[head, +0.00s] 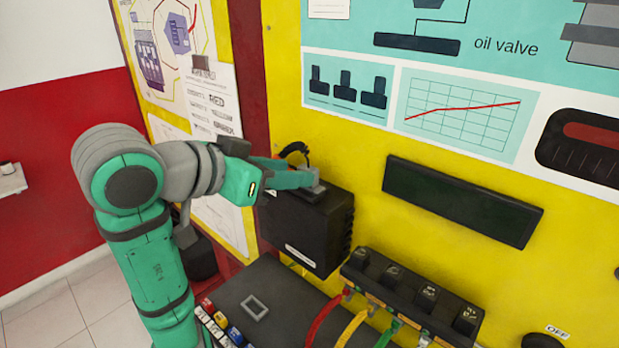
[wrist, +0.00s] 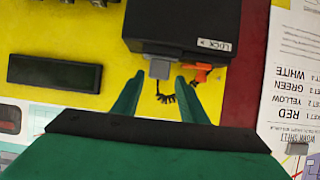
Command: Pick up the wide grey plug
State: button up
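The wide grey plug (wrist: 160,69) sits at the edge of the black box in the wrist view, with a coiled black cable (wrist: 166,98) by it. In the head view the grey plug (head: 316,188) is on top of the black box, partly hidden by my gripper. My gripper (wrist: 160,76) is open, with one green fingertip on each side of the plug and a gap showing between. In the head view my gripper (head: 308,180) reaches over the box from the left. I cannot tell whether the fingers touch the plug.
The black box (head: 308,228) is against the yellow wall panel. An orange part (wrist: 198,73) is close beside the right finger in the wrist view. Below the box are a dark panel with a grey rectangular outline (head: 254,297) and a black connector block (head: 405,290) with coloured cables.

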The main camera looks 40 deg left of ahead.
aim_at(316, 189)
jog(key=shift+x, duration=3.1)
jog(key=shift+d, duration=0.1)
jog(key=c, duration=0.8)
